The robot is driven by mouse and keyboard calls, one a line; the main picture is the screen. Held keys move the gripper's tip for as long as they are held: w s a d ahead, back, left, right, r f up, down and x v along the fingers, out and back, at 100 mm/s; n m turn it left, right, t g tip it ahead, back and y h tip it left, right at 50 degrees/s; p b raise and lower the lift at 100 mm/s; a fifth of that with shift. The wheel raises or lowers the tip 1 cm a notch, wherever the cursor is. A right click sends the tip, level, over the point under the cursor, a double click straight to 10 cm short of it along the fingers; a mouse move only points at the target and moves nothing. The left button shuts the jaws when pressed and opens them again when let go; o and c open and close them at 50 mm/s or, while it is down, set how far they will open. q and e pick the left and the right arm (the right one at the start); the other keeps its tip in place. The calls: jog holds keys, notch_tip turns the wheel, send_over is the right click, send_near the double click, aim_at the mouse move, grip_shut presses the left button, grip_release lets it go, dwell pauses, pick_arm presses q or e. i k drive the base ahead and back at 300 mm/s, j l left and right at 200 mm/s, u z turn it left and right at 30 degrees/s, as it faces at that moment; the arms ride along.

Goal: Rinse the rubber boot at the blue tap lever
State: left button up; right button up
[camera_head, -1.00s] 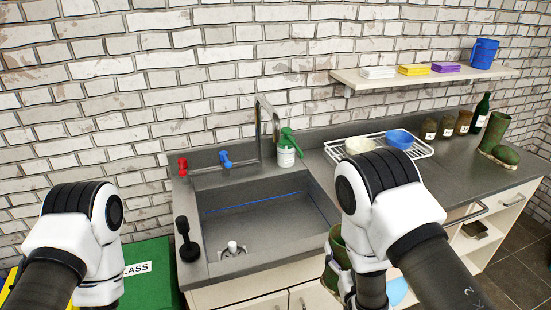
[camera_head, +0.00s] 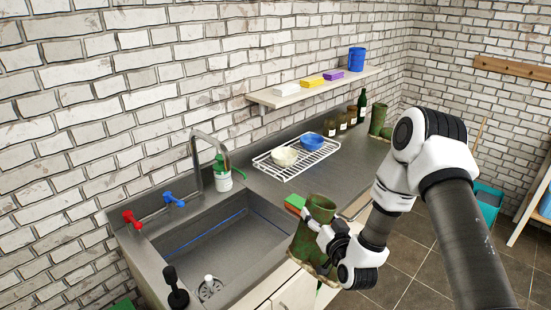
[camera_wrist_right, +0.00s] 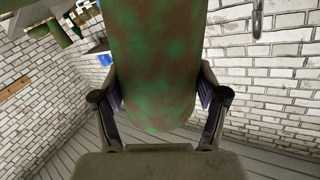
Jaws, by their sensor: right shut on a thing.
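My right gripper (camera_head: 322,222) is shut on a green rubber boot (camera_head: 311,242) with brown dirty patches. It holds the boot upright in front of the counter, at the right of the sink. In the right wrist view the boot (camera_wrist_right: 152,60) stands between the two fingers, its surface blotched brown over green. The blue tap lever (camera_head: 174,200) is on the sink's back ledge, beside a red lever (camera_head: 131,218). The curved metal spout (camera_head: 197,160) rises right of the blue lever. The sink basin (camera_head: 225,235) is empty of boots. My left gripper is out of view.
A green-capped bottle (camera_head: 222,178) stands behind the sink. A black-handled plunger (camera_head: 174,285) stands at its front left. A wire rack (camera_head: 270,168) holds a white bowl and a blue bowl. Another green boot (camera_head: 377,122) stands farther along the counter, near brown jars and a bottle.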

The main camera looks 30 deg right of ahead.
aim_at(168, 197)
jog(key=i, duration=0.85)
